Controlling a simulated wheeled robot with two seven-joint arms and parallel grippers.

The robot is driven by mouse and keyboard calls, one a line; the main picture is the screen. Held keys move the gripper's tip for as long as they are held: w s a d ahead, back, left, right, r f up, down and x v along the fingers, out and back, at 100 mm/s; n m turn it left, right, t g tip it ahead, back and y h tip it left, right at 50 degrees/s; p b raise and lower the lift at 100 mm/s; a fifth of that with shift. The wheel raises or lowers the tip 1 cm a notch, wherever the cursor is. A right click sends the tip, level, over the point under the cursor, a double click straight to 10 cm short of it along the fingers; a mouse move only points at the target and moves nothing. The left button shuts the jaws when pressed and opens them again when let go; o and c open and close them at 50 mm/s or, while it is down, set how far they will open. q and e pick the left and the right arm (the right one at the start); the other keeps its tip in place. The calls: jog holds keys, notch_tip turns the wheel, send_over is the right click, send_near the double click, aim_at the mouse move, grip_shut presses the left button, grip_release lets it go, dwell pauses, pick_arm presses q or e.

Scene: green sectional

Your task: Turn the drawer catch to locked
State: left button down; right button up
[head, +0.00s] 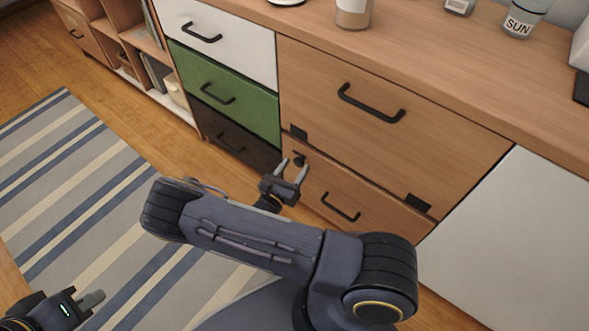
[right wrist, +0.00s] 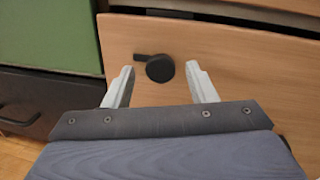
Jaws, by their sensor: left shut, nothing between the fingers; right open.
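The drawer catch (right wrist: 159,68) is a round black knob with a short lever on the front of a wooden drawer (right wrist: 230,60). In the right wrist view its lever points left, roughly level. The catch (head: 299,160) also shows small in the head view, near the drawer's upper left corner. My right gripper (right wrist: 158,85) is open, with its fingertips apart on either side of the catch and no clear contact. It also shows in the head view (head: 293,172). My left gripper (head: 92,299) is shut and empty at the lower left, over the rug.
A larger wooden drawer (head: 350,70) with a black handle lies above. White (head: 235,48), green (head: 240,108) and dark (head: 250,150) drawers stand to the left. The counter holds a cup (head: 353,14) and a jar labelled SUN (head: 520,22). A striped rug (head: 80,190) covers the floor.

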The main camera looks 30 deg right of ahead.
jog(key=shift+w+d, duration=0.15)
jog(key=shift+d, duration=0.15)
jog(key=c, duration=1)
jog(key=shift+o, duration=0.2)
